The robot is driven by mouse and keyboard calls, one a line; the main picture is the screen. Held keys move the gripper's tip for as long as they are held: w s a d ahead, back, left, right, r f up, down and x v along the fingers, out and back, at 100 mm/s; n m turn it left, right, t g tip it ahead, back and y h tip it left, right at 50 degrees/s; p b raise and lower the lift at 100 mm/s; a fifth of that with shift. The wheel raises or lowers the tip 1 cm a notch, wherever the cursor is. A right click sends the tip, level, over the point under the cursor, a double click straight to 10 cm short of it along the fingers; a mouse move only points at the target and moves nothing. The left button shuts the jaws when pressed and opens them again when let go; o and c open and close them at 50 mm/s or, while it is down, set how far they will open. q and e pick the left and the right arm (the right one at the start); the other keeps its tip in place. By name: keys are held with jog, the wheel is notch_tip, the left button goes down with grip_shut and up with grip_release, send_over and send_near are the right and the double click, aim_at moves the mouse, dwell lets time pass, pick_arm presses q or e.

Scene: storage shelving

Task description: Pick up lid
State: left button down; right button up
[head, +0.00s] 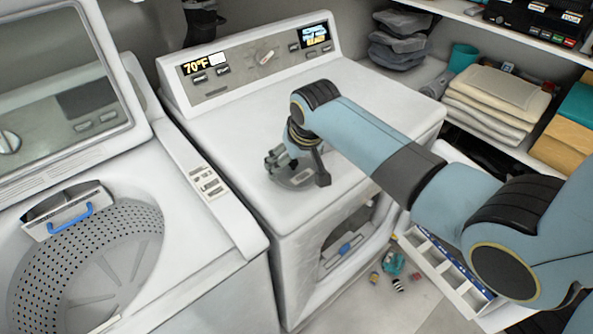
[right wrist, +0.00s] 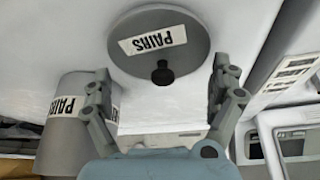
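The lid is a round grey disc (right wrist: 190,22) with a white "PAIRS" label and a small black knob (right wrist: 162,73) in the right wrist view. It lies flat on the white top of a machine. In the head view the lid (head: 292,183) shows partly beneath my right gripper, near the machine's front edge. My right gripper (head: 297,163) is open and empty. In the right wrist view its two fingers (right wrist: 165,84) stand apart, one on each side of the knob. I cannot tell whether they touch the lid. My left gripper is not in view.
A grey container (right wrist: 62,140) with "PAIRS" labels stands left of the fingers in the right wrist view. The open washer (head: 150,225) is at the left in the head view. Shelves with folded towels (head: 495,100) are at the right. Small items (head: 393,263) lie on the floor.

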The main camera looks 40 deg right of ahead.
jog(key=c, duration=1.2)
jog(key=shift+o, duration=0.2)
